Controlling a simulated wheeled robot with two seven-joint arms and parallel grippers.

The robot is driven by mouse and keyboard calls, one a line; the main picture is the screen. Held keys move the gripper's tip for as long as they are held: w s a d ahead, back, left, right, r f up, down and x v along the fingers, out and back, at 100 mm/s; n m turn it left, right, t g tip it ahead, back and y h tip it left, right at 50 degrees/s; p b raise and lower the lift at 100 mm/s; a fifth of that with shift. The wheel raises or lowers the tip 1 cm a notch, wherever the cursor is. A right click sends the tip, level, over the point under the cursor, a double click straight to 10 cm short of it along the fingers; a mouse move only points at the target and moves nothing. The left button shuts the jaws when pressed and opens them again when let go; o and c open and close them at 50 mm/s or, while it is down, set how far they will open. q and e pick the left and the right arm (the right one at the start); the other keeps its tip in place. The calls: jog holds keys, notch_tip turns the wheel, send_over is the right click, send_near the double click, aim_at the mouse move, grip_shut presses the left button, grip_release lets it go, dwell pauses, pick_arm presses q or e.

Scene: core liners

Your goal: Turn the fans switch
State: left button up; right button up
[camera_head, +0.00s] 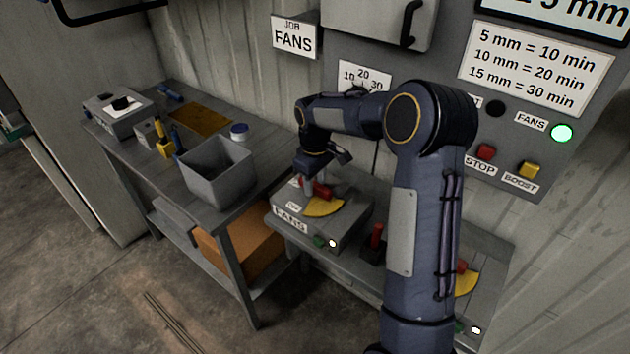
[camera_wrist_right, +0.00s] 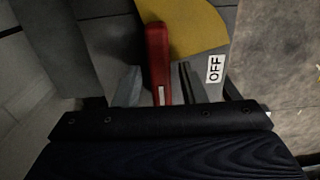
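The fans switch is a grey box (camera_head: 345,228) labelled FANS, with a red handle (camera_head: 322,190) over a yellow sector plate (camera_head: 323,208). A green button and a lit white lamp (camera_head: 333,243) are on its front. My right gripper (camera_head: 316,186) is down at the red handle. In the right wrist view the handle (camera_wrist_right: 157,60) stands between the two fingers (camera_wrist_right: 158,85), with a narrow gap on its right side. The yellow plate (camera_wrist_right: 185,25) and an OFF label (camera_wrist_right: 215,69) lie to the right of the handle. My left gripper is not in view.
A second switch with a yellow plate (camera_head: 466,283) is partly hidden behind my right arm. Another red handle (camera_head: 376,240) stands between the two. The wall panel has a lit green FANS lamp (camera_head: 561,132). A grey bin (camera_head: 217,172) stands on the left bench.

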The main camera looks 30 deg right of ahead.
grip_shut()
dwell(0.3)
jog(key=n+p, duration=0.1)
jog(key=n, duration=0.2)
jog(key=shift+r+n, duration=0.1)
jog(key=shift+n, duration=0.3)
jog(key=n+p, duration=0.1)
jog(key=n, duration=0.2)
jog(key=shift+n, duration=0.4)
jog(key=n, duration=0.3)
jog(key=shift+p, duration=0.4)
jog(key=shift+n+p, duration=0.4)
jog(key=shift+n, duration=1.7)
jog(key=shift+o, duration=0.9)
grip_release()
